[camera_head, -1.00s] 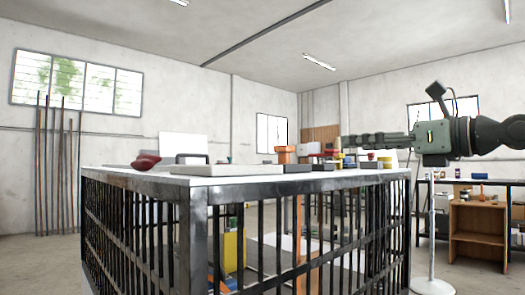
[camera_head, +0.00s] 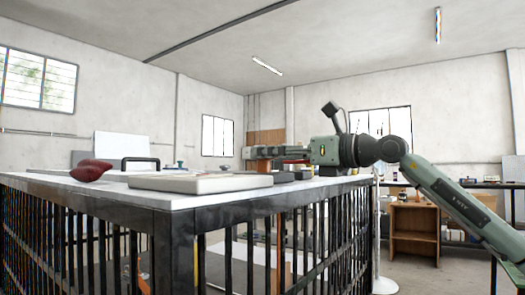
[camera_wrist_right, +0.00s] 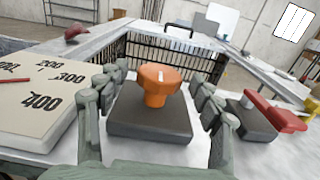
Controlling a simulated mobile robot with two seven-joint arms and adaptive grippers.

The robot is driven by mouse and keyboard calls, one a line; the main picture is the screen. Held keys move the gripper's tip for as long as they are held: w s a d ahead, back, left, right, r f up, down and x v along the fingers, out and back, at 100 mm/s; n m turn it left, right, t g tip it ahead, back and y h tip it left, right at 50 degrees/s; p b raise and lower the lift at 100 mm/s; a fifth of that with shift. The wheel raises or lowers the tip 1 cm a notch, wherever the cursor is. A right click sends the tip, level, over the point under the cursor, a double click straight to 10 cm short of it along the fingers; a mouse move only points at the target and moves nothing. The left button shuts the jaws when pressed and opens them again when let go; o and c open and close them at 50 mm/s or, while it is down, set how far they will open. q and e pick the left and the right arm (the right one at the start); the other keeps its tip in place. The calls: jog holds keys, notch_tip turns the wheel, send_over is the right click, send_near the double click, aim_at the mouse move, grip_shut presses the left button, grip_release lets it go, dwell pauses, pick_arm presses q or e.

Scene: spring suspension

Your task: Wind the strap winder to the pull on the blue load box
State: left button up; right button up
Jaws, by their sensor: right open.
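An orange knob (camera_wrist_right: 158,82) stands upright on a dark grey block (camera_wrist_right: 150,118) on the table in the right wrist view; it looks like the strap winder. My right gripper (camera_wrist_right: 157,92) is open, its fingers on either side of the knob with visible gaps. A pale board (camera_wrist_right: 35,105) marked 200, 300 and 400 lies left of the knob. I cannot make out the blue load box. My left gripper is not in view.
A red handle (camera_wrist_right: 272,108) on another dark block stands close right of the knob. The table (camera_head: 170,200) has a barred frame below. A dark red object (camera_head: 91,170) and a black handle (camera_head: 140,163) are on its left part. A wooden shelf (camera_head: 414,232) stands behind.

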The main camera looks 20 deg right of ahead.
jog(key=shift+x, duration=1.2)
jog(key=c, duration=1.2)
